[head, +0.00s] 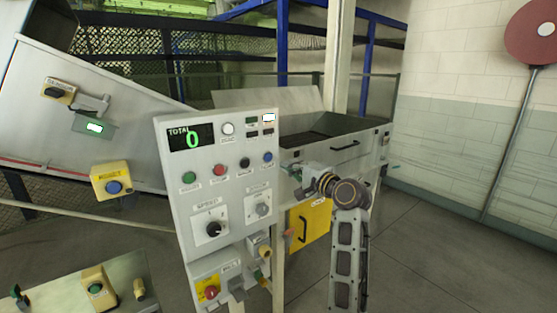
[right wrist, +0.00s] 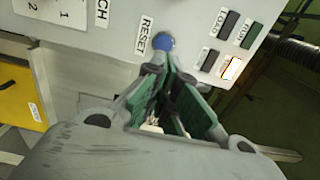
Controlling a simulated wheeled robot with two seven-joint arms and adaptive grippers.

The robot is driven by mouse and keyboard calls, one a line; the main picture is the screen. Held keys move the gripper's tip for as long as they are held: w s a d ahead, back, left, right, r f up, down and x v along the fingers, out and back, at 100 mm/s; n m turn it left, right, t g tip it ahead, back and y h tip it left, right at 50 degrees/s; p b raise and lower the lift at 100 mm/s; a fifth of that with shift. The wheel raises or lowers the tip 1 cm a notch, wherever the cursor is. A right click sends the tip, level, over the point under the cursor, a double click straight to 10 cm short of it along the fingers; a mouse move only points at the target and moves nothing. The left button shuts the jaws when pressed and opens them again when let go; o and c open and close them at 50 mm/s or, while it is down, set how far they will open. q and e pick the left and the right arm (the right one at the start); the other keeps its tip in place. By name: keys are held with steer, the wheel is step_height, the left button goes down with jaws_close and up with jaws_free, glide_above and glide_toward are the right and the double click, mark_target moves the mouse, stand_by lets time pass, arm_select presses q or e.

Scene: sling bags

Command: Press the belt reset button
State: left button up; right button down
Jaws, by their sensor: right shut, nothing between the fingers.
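A grey control panel (head: 228,180) stands in front of me. A blue button (head: 267,157) sits at the right end of its button row. The right wrist view shows a blue button (right wrist: 163,42) with the label RESET beside it. My right gripper (head: 287,170) is shut and empty, at the panel's right edge just below and right of the blue button. In the right wrist view its fingertips (right wrist: 165,62) meet right by the blue button and cover its lower edge. I cannot tell whether they touch it. My left gripper is not in view.
Green, red and black buttons (head: 245,163) share the row, with knobs below. Another blue button (head: 113,187) is on a yellow box at left. A red stop button (head: 211,292) is low on the panel. A metal bin (head: 335,143) stands behind my right gripper.

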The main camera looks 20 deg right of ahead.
mark_target(269, 158)
steer(key=shift+p+x, duration=0.6)
steer(key=shift+x, duration=2.65)
steer(key=shift+f, duration=0.1)
